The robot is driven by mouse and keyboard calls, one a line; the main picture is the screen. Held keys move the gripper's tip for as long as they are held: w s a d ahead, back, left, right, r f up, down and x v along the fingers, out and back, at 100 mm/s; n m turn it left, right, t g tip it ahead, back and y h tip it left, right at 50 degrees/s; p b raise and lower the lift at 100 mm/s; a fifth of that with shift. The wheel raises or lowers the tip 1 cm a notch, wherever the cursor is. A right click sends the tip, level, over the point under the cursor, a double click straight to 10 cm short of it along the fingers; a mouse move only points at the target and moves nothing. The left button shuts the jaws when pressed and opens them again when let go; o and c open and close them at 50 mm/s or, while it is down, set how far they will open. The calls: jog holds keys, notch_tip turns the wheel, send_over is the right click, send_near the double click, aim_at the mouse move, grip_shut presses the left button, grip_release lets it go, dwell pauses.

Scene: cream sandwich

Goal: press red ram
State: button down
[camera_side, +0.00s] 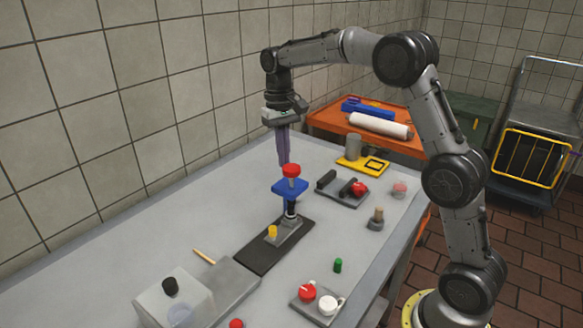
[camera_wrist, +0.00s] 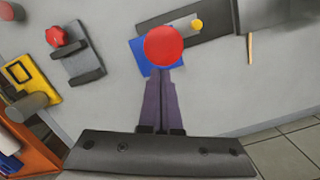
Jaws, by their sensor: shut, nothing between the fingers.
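The red ram (camera_side: 291,170) is a round red cap on top of a blue plate (camera_side: 290,188), above a post on a dark base (camera_side: 272,249). In the wrist view the red ram (camera_wrist: 164,46) is a red disc just beyond the fingertips, and part of the blue plate (camera_wrist: 143,58) shows beside it. My gripper (camera_side: 284,163) points down with its purple fingers shut and empty, its tips close to the red cap at its upper left. In the wrist view my gripper (camera_wrist: 161,70) has its tips at the near edge of the disc. I cannot tell whether they touch.
A yellow knob (camera_side: 272,232) stands on the dark base. A grey fixture with a red knob (camera_side: 359,188), a yellow tray (camera_side: 362,165) and a small peg (camera_side: 376,220) stand to the right. The table's left side is clear.

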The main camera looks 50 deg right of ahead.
notch_tip(320, 180, up, 14)
jog(key=w, duration=0.1)
jog(key=shift+w+d+f, duration=0.15)
jog(key=shift+w+d, duration=0.05)
jog(key=shift+d, duration=0.1)
dwell(0.7)
